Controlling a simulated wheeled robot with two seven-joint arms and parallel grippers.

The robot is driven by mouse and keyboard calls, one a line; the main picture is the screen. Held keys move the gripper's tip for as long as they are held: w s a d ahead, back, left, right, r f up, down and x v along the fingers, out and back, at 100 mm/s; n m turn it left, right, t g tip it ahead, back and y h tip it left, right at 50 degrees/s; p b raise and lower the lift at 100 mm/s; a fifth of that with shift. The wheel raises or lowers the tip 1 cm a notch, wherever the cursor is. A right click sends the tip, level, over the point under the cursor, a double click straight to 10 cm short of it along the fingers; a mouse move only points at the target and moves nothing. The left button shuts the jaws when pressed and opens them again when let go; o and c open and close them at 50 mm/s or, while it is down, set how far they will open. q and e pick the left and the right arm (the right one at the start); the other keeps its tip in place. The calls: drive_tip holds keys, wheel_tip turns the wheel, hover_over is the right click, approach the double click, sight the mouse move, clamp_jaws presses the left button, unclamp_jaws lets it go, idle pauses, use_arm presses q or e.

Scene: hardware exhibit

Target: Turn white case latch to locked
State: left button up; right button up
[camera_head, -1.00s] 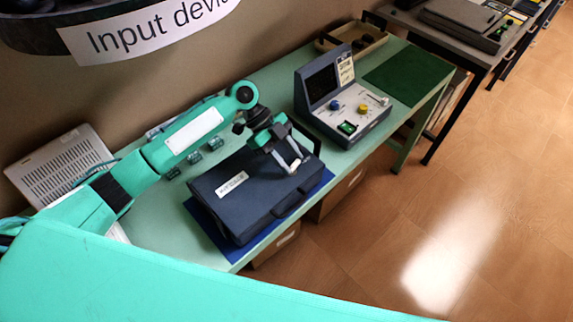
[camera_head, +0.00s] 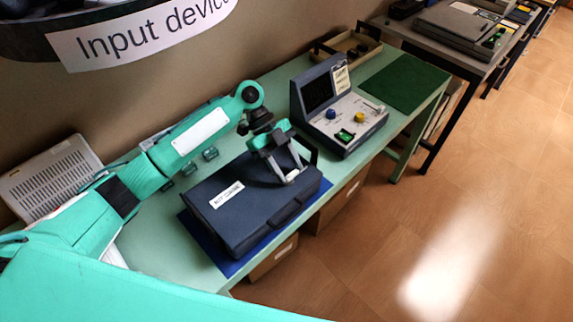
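The dark blue case (camera_head: 245,210) lies closed on the bench, with a white label on its lid. A small white latch (camera_head: 291,176) shows near the case's right front edge, partly hidden by my gripper. Its exact angle is too small to tell. My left gripper (camera_head: 293,173) reaches down over the right end of the case. Its two fingers are spread apart, with the latch at their tips; I cannot tell whether they touch it. My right gripper is not in view.
The case rests on a blue mat (camera_head: 232,268) on the green bench (camera_head: 165,235). A control console (camera_head: 340,108) with knobs stands close to the right of the case. A green mat (camera_head: 405,82) and a tray (camera_head: 350,45) lie farther back. A vented white box (camera_head: 50,178) is at left.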

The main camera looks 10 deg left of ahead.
use_arm(q)
drive_tip(key=o, duration=0.3)
drive_tip(key=shift+r, duration=0.1)
drive_tip(key=b+v, duration=0.2)
drive_tip(key=v, duration=1.1)
drive_tip(key=shift+w+a+r+b, duration=0.2)
drive_tip(key=shift+b, duration=0.2)
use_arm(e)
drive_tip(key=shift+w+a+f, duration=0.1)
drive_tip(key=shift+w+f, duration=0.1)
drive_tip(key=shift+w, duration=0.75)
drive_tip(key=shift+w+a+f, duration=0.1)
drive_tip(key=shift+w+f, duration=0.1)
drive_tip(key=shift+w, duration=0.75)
